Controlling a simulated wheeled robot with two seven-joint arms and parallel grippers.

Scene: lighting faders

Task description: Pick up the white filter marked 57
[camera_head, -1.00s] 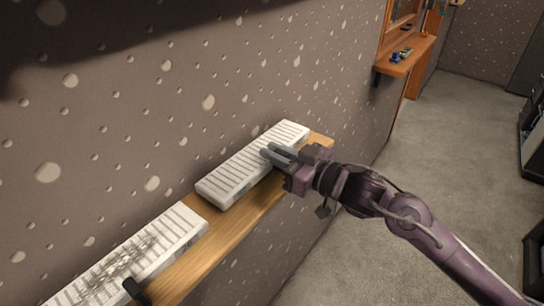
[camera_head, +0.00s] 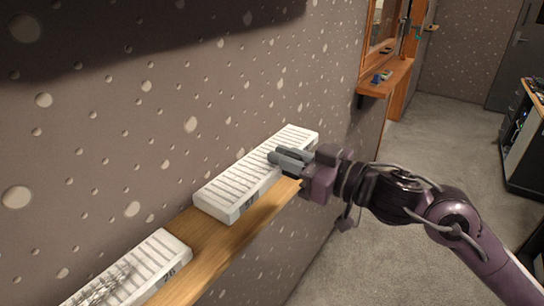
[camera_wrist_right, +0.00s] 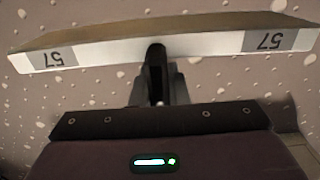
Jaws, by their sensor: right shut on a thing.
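The white filter marked 57 (camera_head: 232,190) is a long ribbed panel at the wooden shelf on the wall. My right gripper (camera_head: 274,158) is shut on its near long edge, close to the middle. In the right wrist view the filter's white edge (camera_wrist_right: 205,49) runs across the top, with two upside-down 57 labels. The right gripper (camera_wrist_right: 156,60) meets this edge between the labels. The filter looks slightly raised from the shelf, but the gap is hard to see. My left gripper is not in view.
A second white filter (camera_head: 150,262), with a grey label, lies on the wooden shelf (camera_head: 205,240) at lower left. The dotted wall (camera_head: 120,130) is close behind. A small wooden ledge (camera_head: 390,78) with small items is farther back. Open floor (camera_head: 440,140) lies at right.

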